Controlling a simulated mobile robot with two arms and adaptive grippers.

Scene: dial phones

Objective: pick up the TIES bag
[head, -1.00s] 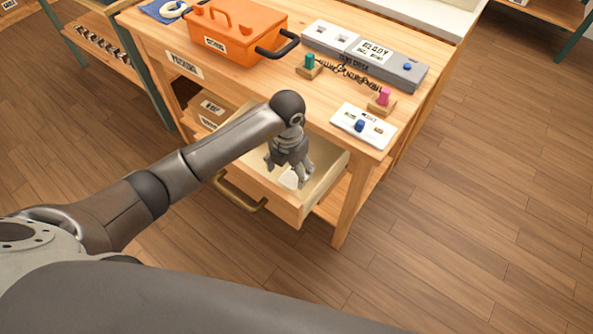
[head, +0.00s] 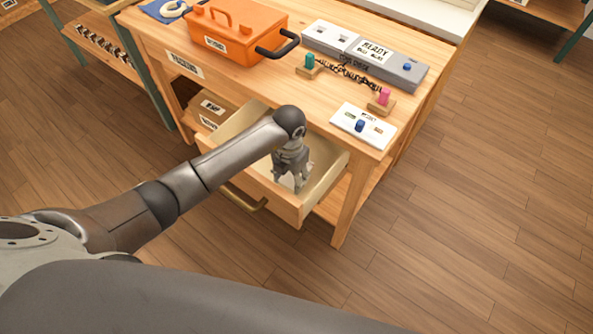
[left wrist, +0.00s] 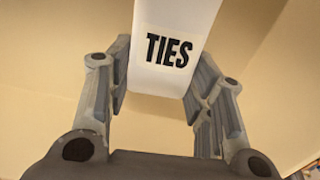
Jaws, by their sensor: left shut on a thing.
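The TIES bag (left wrist: 168,58) is white with black letters and fills the top middle of the left wrist view. It stands between the two fingers of my left gripper (left wrist: 160,88), which is shut on it. In the head view my left gripper (head: 291,180) points down into the open drawer (head: 327,180) of the wooden workbench. The bag is mostly hidden there behind the fingers. My right gripper is not in view.
On the workbench top (head: 235,85) stand an orange toolbox (head: 235,30), a grey box with a READY panel (head: 372,52) and a white switch plate (head: 363,127). The drawer walls stand close around my left gripper. The floor at right is clear.

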